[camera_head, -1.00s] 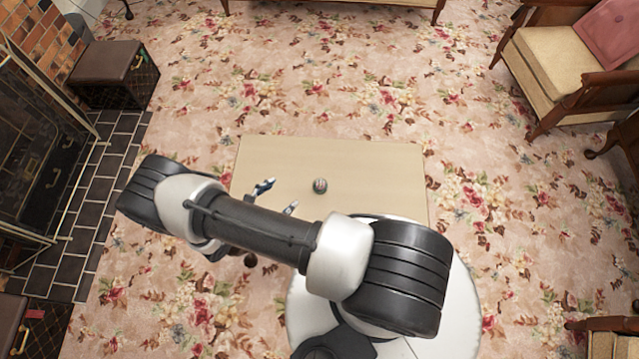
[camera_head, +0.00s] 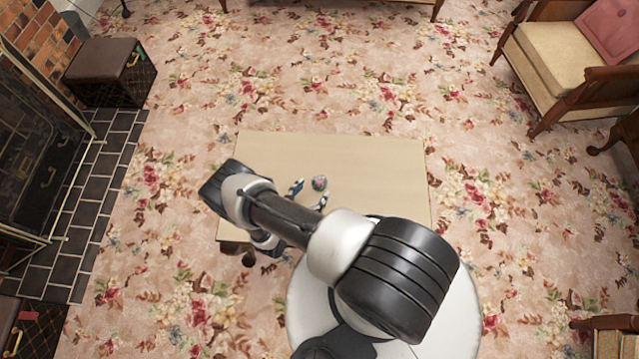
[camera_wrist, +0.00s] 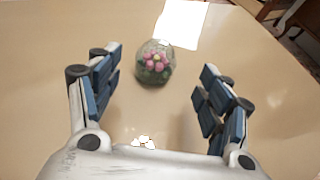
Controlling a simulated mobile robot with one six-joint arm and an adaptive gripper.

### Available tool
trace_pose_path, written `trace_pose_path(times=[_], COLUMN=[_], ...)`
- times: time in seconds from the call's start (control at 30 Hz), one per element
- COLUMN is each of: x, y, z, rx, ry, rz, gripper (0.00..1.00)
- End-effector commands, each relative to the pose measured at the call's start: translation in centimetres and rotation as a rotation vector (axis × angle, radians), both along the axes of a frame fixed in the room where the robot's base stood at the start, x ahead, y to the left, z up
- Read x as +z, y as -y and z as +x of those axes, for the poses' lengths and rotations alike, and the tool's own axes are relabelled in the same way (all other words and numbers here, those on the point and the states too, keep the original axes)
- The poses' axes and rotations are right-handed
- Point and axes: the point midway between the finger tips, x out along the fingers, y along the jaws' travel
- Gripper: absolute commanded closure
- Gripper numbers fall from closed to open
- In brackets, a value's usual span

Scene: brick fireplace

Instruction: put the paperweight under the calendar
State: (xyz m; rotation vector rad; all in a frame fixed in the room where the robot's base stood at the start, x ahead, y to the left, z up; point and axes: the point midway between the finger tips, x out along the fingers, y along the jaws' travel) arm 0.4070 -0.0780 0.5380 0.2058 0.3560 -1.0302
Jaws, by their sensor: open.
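The paperweight (camera_head: 319,183) is a small round glass ball on the tan table. In the wrist view the paperweight (camera_wrist: 155,63) shows pink, yellow and green flowers inside. My gripper (camera_head: 309,195) is open just in front of it. In the wrist view my gripper's blue-padded fingers (camera_wrist: 160,85) stand to either side, with the ball ahead, near the level of the tips, and touching neither finger. I cannot make out a calendar in either view; part of the tabletop is hidden by my arm.
The tan table (camera_head: 370,160) is otherwise bare where visible. A bright white patch (camera_wrist: 182,22) lies beyond the ball, perhaps a reflection. A cushioned armchair (camera_head: 555,65) stands at upper right. A dark box stool (camera_head: 108,72) and tiled hearth (camera_head: 100,180) are left. Floral carpet surrounds the table.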

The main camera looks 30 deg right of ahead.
Motion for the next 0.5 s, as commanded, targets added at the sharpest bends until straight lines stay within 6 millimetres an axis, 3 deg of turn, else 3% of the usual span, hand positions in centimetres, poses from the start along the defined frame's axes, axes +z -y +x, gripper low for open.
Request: trace_pose_path(times=[0.5], x=[-2.2], y=[4.3], z=[2.9], rx=[-0.002], ry=[-0.001], rz=[0.0], gripper=[0.28])
